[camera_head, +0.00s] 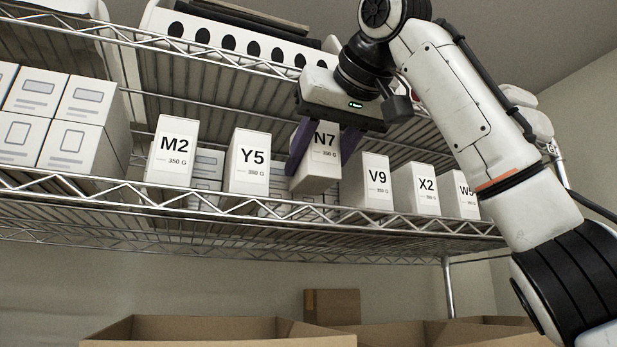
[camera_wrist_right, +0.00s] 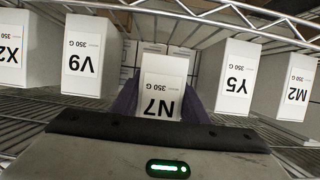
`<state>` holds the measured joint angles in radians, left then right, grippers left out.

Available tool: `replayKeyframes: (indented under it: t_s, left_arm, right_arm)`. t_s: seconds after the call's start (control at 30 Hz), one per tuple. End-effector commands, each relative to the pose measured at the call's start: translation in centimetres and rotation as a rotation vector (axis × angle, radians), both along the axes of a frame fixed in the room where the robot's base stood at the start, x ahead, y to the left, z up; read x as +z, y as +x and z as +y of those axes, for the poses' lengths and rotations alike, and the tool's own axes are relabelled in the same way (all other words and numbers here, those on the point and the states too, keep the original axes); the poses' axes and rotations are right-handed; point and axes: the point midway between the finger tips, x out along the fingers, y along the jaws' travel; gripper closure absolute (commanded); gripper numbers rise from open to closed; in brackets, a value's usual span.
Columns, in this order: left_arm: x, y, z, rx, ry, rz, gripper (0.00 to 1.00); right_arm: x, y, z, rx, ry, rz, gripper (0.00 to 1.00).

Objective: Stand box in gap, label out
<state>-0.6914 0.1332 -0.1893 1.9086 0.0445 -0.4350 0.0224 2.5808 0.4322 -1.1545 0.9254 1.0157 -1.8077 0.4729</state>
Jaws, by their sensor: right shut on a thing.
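The white box labelled N7 (camera_head: 317,173) is held in my right gripper (camera_head: 325,150), whose purple fingers are shut on its sides. The box is upright with its label facing out, between the Y5 box (camera_head: 247,163) and the V9 box (camera_head: 370,184) on the wire shelf (camera_head: 330,215). It sits higher than its neighbours; whether its base touches the shelf I cannot tell. In the right wrist view the N7 box (camera_wrist_right: 163,85) appears upside down between the fingers, with space to both neighbours. My left gripper is not in view.
The M2 box (camera_head: 172,152) stands at left, the X2 box (camera_head: 416,190) and W5 box (camera_head: 461,195) at right. Plain white boxes (camera_head: 70,135) are stacked far left, with more behind the row. An upper shelf (camera_head: 230,62) is overhead. Open cardboard boxes (camera_head: 215,330) are below.

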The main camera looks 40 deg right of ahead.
Motion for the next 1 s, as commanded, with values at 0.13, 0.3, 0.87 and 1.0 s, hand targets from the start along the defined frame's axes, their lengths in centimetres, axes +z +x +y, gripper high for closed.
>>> replayKeyframes:
  t_s: [0.13, 0.3, 0.87, 1.0]
  left_arm:
    - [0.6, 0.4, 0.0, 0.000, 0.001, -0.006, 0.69]
    - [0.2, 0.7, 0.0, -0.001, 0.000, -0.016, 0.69]
    - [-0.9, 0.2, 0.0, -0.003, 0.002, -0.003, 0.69]
    - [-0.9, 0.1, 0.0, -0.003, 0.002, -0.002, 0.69]
  right_arm:
    - [0.2, 1.1, -0.3, 0.001, 0.001, -0.002, 0.93]
    - [-1.7, 2.2, -0.7, 0.000, -0.003, -0.003, 0.93]
    - [-3.8, 2.1, -0.5, 0.002, 0.001, -0.004, 0.93]
    - [-3.9, 2.1, -0.5, 0.000, 0.000, -0.001, 0.46]
